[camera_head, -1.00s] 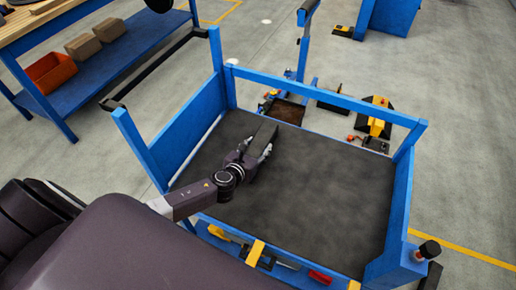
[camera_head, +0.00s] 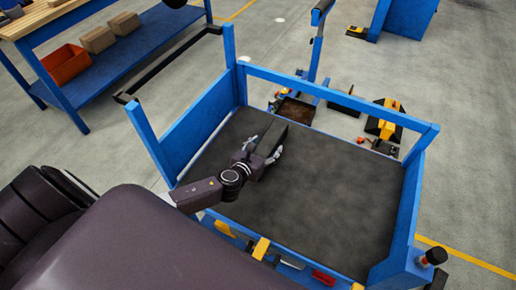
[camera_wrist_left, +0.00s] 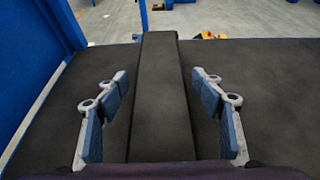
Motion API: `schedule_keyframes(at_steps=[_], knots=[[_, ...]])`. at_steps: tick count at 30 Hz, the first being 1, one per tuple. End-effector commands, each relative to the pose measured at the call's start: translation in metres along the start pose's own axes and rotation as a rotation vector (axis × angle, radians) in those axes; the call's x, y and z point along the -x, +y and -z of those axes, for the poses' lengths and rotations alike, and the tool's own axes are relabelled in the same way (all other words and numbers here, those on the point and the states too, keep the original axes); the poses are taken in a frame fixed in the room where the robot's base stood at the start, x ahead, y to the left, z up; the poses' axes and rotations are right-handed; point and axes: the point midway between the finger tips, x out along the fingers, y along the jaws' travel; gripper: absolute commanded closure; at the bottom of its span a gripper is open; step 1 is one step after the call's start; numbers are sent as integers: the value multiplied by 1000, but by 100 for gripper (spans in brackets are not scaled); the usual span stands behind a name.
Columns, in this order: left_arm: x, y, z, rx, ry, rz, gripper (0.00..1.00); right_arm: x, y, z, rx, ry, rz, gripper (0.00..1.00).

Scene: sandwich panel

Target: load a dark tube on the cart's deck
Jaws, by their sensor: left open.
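The dark tube (camera_head: 271,136), a long square-sided black bar, lies on the black deck (camera_head: 325,190) of the blue cart, towards its left side. In the left wrist view the tube (camera_wrist_left: 160,95) runs away from me between the two fingers. My left gripper (camera_head: 258,158) is open around the tube's near part. In the wrist view its blue-padded fingers (camera_wrist_left: 162,110) stand apart from the tube, with a gap on each side. The tube's near end is hidden by the gripper. My right gripper is not in view.
The cart's blue side panel (camera_head: 200,128) rises left of the gripper, and a blue rail (camera_head: 335,98) crosses the far side. A workbench with an orange bin (camera_head: 66,64) stands at the upper left. The deck right of the tube is bare.

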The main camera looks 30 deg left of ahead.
Motion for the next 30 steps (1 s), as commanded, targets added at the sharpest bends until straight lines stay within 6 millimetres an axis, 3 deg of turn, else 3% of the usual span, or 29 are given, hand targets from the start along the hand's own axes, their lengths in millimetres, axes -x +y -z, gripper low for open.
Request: schedule_keyframes(at_steps=[15,21,30], knots=[[92,0,0,0,1,2,38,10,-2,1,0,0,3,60],[106,0,-1,1,-1,1,38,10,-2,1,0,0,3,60],[108,0,-1,1,-1,1,38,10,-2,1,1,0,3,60]])
